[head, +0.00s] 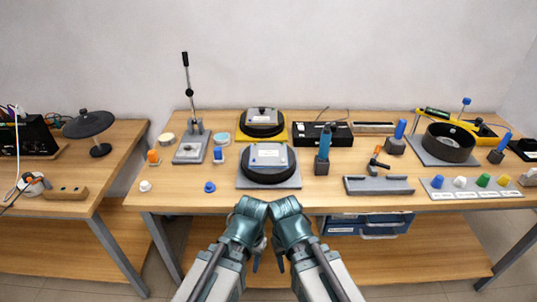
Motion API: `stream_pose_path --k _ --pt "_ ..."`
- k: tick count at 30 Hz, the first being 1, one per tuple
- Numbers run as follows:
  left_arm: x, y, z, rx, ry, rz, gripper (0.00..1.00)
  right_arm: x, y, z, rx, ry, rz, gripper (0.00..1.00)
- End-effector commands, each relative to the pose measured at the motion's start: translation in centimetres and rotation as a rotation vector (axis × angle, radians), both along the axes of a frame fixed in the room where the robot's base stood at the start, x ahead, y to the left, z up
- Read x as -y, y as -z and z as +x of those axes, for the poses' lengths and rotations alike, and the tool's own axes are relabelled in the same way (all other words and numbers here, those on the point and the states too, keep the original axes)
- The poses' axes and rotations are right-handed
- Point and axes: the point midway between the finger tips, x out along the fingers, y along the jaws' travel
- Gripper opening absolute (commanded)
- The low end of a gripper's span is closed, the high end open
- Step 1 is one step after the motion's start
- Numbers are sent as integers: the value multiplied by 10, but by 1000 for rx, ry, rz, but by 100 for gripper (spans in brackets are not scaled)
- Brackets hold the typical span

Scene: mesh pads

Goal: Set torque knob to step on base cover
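A black round base with a grey cover plate (268,156) on top sits on a grey square plate (268,184) at the table's front middle. A similar black round unit (262,120) stands behind it on a yellow plate. A blue upright driver-like tool (324,142) stands in a dark holder (321,166) just to the right. I cannot make out a torque knob or its steps at this size. My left gripper (256,262) and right gripper (280,262) are close together below the table's front edge, apart from everything. Whether their fingers are open cannot be told.
A lever press (192,146) stands left. A grey rail (379,186), a black ring (448,143) and a strip of coloured knobs (471,186) lie right. Blue drawers (367,225) hang below the tabletop. A side table (112,150) stands left. The front strip near the grippers is clear.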

Motion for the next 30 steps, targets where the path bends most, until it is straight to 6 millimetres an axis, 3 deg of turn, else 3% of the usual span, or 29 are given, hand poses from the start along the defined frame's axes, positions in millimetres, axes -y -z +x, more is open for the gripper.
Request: stream_pose_path --k 6,11,17,27,30 --pt "0 -3 0 0 0 0 50 0 -3 0 0 0 0 50" --pt "0 -22 0 0 0 0 50 0 -22 0 0 0 0 50" --pt "0 -74 0 0 0 0 50 0 -74 0 0 0 0 50" --pt "0 -195 0 0 0 0 50 0 -195 0 0 0 0 50" --pt "0 -217 0 0 0 0 50 0 -217 0 0 0 0 50"
